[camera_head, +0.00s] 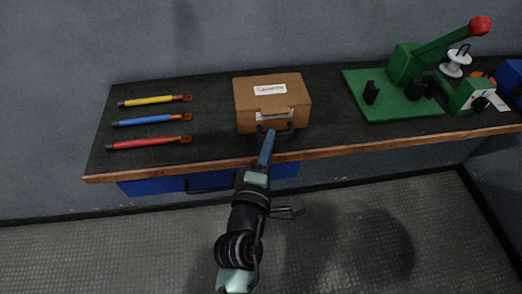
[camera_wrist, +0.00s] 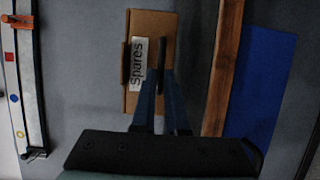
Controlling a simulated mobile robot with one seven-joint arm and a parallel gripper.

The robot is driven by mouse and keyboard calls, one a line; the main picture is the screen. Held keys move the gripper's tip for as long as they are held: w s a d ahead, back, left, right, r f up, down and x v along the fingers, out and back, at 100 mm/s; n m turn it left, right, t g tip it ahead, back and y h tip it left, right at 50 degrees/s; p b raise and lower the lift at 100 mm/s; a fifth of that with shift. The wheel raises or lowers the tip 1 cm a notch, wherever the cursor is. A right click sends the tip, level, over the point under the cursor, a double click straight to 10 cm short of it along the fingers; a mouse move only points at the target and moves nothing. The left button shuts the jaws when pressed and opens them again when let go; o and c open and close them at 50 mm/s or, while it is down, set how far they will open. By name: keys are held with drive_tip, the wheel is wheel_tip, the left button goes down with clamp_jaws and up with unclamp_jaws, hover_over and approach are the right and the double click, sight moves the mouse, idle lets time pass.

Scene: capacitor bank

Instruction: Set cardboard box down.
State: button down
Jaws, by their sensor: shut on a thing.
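The cardboard box (camera_head: 272,98) is brown, with a white label on its lid and another on its front face. It appears upright over the black bench top, near the front edge. In the wrist view its front (camera_wrist: 150,20) reads "Spares" and appears turned sideways. A dark handle (camera_wrist: 161,52) stands out from that front. My gripper (camera_wrist: 161,78) has blue fingers on either side of the handle and is shut on it. In the head view my gripper (camera_head: 268,147) reaches in from the front. I cannot tell whether the box's underside touches the bench.
The bench (camera_head: 215,95) has a wooden front edge. Yellow (camera_head: 152,101), blue (camera_head: 148,120) and red (camera_head: 146,142) cables lie left of the box. A green lever press (camera_head: 405,85) stands to the right. Bare bench lies on both sides of the box. A blue drawer (camera_head: 155,187) is below.

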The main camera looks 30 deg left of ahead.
wheel_tip(320, 180, down, 4)
drive_tip(key=shift+f+b, duration=0.15)
drive_tip(key=shift+b, duration=1.05)
drive_tip(key=c, duration=1.2)
unclamp_jaws()
drive_tip(key=shift+s, duration=0.1)
drive_tip(key=shift+b+v, duration=1.4)
drive_tip(key=shift+v, duration=4.55)
